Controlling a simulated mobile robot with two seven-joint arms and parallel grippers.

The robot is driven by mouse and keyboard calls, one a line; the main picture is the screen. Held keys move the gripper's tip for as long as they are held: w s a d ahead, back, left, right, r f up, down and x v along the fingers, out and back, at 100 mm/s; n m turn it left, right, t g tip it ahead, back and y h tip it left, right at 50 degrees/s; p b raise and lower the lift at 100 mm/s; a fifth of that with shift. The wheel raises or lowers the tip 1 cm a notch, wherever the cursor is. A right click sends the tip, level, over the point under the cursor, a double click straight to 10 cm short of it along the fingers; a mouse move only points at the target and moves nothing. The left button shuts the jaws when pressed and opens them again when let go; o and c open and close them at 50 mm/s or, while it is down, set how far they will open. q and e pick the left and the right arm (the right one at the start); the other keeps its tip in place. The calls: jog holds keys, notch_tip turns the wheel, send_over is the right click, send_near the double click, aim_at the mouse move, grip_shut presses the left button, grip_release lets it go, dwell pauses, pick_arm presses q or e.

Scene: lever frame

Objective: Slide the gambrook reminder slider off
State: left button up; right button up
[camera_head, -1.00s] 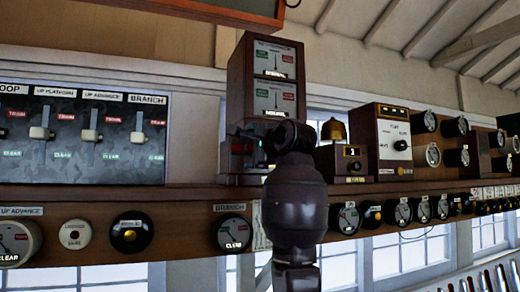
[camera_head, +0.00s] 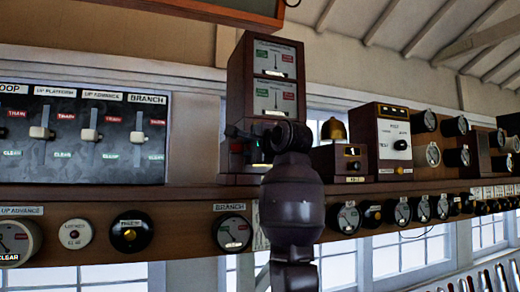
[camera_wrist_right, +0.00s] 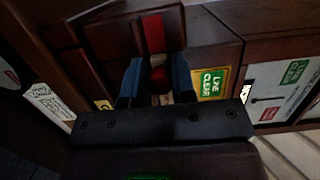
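A tall wooden block instrument (camera_head: 267,82) with two dial faces stands on the shelf in the head view. Its lower front is partly hidden by my right arm. No label reading "Gambrook" is legible. A green "LINE CLEAR" label (camera_wrist_right: 211,84) is just right of the fingers. My left gripper is not in view.
A dark panel (camera_head: 62,160) with several white sliders is at the left. A bell box (camera_head: 342,163) and a wooden instrument (camera_head: 393,142) stand right of the tall one. Several round dials line the shelf front (camera_head: 180,196).

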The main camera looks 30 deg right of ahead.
aim_at(233, 148)
jog(key=shift+c, duration=0.9)
jog(key=shift+a, duration=0.15)
jog(key=shift+w+a, duration=0.2)
jog(key=shift+a, duration=0.55)
jog(key=shift+w+a, duration=0.2)
jog(key=shift+a, duration=0.55)
jog(key=o, duration=1.5)
jog(key=shift+o, duration=0.2)
jog(key=shift+s, duration=0.1)
